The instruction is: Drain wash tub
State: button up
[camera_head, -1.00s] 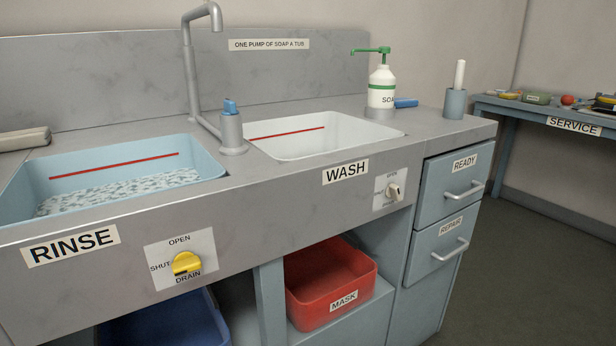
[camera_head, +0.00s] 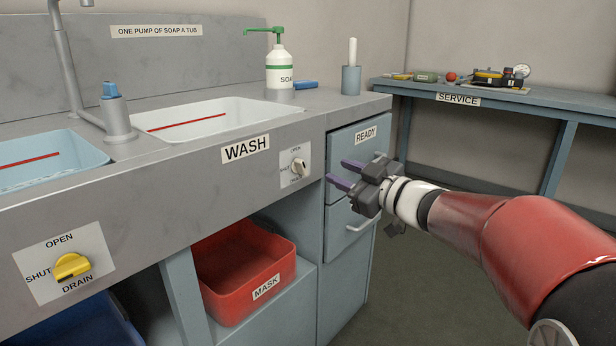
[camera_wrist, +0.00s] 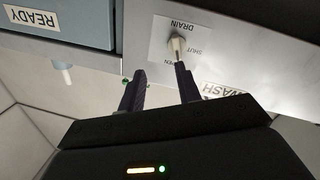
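The white wash tub (camera_head: 185,115) is set in the counter, with a red line on its inner wall; its bottom is hidden. Its small pale knob (camera_head: 298,167) sits on a plate below the rim, marked open, shut and drain. I cannot tell clearly which mark the knob points to. The knob also shows in the wrist view (camera_wrist: 177,45), where the picture is upside down. My gripper (camera_head: 337,172) is open and empty in front of the drawers, to the right of the knob. In the wrist view its fingers (camera_wrist: 159,70) are apart, one tip just below the knob.
The rinse tub (camera_head: 50,160) has its own yellow knob (camera_head: 72,266) at left. Drawer handles (camera_head: 360,224) stick out near my gripper. A red mask bin (camera_head: 245,275) is below. A soap bottle (camera_head: 279,72) stands on the counter. A service table (camera_head: 540,108) is at right.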

aim_at(305, 169)
jog(key=w+a, duration=0.1)
jog(key=a, duration=0.1)
jog(key=w+a+n+g+y, duration=0.1)
jog(key=w+a, duration=0.1)
jog(key=a, duration=0.1)
jog(key=w+a+f+g, duration=0.1)
jog(key=a, duration=0.1)
jog(key=shift+w+a+f+y, duration=0.1)
jog(key=shift+w+a+y, duration=0.05)
jog(key=shift+a+y, duration=0.2)
jog(key=shift+c, duration=0.4)
grip_shut()
